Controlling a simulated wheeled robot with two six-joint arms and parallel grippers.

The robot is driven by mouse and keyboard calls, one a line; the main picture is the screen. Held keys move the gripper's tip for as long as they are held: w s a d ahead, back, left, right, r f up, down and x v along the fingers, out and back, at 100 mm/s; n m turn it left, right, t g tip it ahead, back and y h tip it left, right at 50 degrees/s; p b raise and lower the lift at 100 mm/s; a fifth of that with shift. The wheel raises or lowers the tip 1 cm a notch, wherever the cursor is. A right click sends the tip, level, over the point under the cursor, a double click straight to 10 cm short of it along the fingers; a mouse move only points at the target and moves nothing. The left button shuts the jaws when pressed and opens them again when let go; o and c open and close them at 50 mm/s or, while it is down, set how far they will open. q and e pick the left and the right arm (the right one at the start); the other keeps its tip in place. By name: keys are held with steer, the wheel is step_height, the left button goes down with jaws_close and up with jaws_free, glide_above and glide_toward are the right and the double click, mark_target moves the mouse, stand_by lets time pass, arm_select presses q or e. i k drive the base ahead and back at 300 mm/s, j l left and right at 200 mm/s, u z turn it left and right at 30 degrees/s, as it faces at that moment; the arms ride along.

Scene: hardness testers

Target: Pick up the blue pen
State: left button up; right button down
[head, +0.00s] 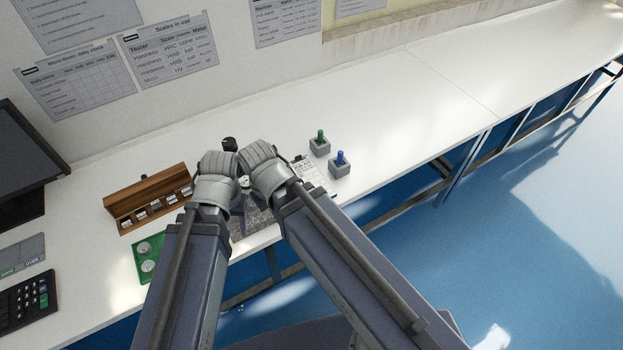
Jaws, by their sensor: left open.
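The blue pen (340,157) stands upright in a small grey block (340,169) on the white bench, right of my arms. A green pen (320,136) stands in a similar grey block (319,148) just behind it and to the left.
A clipboard with paper (308,172) lies between my right wrist and the pens. A wooden rack (148,198), a green tray (149,259), a keypad (28,300) and a monitor (25,150) stand on the left. The bench (430,95) is clear beyond the pens.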

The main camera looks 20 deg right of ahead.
mark_target(340, 154)
steer(key=i+l+z, duration=0.1)
steer(key=z, duration=0.8)
steer(key=i+z, duration=0.4)
